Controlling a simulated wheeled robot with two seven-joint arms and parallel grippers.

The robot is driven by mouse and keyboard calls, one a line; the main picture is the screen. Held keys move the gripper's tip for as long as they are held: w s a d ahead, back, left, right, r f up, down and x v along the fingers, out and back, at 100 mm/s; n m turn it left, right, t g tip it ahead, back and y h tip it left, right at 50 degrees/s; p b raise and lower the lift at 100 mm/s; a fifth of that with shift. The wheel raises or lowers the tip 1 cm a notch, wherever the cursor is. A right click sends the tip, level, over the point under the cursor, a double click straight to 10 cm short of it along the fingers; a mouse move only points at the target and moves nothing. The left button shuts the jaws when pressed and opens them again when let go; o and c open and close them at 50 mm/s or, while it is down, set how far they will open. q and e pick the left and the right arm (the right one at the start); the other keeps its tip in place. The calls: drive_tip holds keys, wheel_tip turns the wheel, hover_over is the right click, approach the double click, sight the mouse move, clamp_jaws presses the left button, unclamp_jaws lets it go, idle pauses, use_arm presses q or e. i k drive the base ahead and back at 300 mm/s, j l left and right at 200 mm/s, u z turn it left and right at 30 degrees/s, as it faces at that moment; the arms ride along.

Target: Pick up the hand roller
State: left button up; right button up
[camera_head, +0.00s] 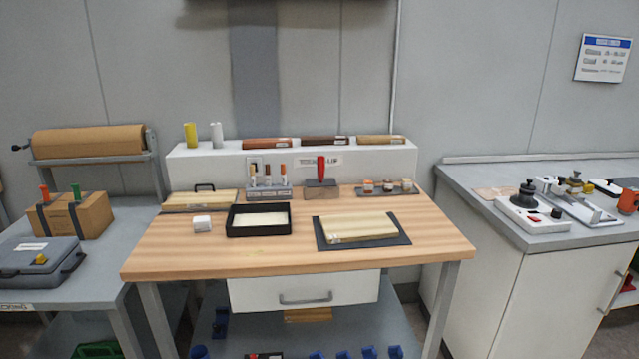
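A red-handled tool (321,168), which looks like the hand roller, stands upright at the back middle of the wooden table (200,262). Its handle points up over a dark grey block-like base (322,189). The picture is too small to tell the roller part from its holder. Neither of my grippers shows in the head view, and nothing is seen touching the tool.
A black tray (231,229) lies in front left of the tool. A cream slab (357,228) lies on a dark mat (400,238) in front right. Handled tools in a rack (268,194) and small jars (388,187) flank it. Bare wood runs along the front edge.

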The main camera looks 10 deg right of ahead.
sight(321, 182)
drive_tip(key=i+j, duration=0.2)
drive_tip(key=j, duration=0.15)
drive_tip(key=i+j, duration=0.15)
drive_tip(key=j, duration=0.2)
drive_tip(key=i+j, duration=0.2)
drive_tip(key=j, duration=0.15)
drive_tip(key=i+j, duration=0.2)
drive_tip(key=j+z, duration=0.1)
drive_tip(key=z, duration=2)
